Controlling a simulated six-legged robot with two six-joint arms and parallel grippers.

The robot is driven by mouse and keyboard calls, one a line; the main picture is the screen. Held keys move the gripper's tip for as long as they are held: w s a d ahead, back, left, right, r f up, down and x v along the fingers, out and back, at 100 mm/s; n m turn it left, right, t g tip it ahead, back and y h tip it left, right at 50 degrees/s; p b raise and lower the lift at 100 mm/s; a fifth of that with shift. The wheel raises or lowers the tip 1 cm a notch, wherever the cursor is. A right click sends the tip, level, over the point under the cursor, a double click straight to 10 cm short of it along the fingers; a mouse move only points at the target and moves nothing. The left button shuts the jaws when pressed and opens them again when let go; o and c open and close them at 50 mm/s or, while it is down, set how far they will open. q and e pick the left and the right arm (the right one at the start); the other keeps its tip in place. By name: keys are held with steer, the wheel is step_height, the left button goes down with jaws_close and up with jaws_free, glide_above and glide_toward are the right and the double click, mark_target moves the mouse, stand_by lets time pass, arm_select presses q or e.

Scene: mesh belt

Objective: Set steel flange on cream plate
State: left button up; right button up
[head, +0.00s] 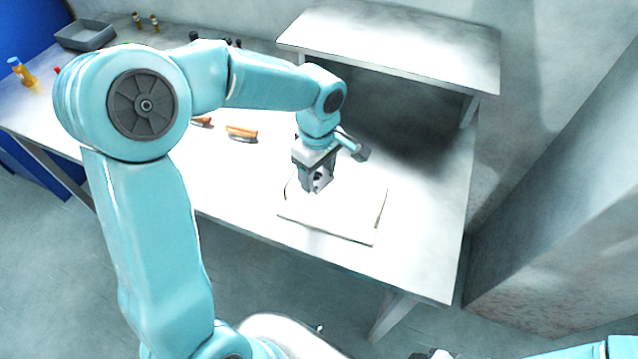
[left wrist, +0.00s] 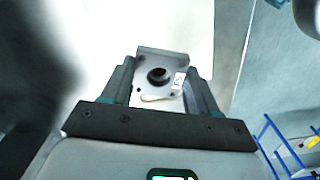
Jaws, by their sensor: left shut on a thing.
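The steel flange (head: 321,181) is a grey metal piece with a round dark bore. In the left wrist view the flange (left wrist: 158,92) shows a small white label on its right side. My left gripper (head: 315,186) is shut on it, with one finger on each side. The cream plate (head: 338,220) lies flat near the front edge of the bench. The gripper and flange are over the plate's back left part, and the plate (left wrist: 140,25) fills the background of the wrist view. I cannot tell whether the flange touches it. My right gripper is not clearly shown.
A raised shelf (head: 390,40) stands at the back of the bench. Two orange-handled tools (head: 242,133) lie left of the plate. A grey tray (head: 85,36) and an orange bottle (head: 22,72) are at the far left. The bench right of the plate is clear.

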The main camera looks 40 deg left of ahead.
mark_target(317, 180)
arm_select(q)
step_height(317, 180, down, 4)
steer(key=shift+r, duration=0.15)
steer(key=shift+f, duration=0.5)
steer(key=shift+f+b, duration=0.2)
steer(key=shift+b, duration=0.15)
steer(key=o, duration=1.3)
steer(key=shift+r, duration=0.1)
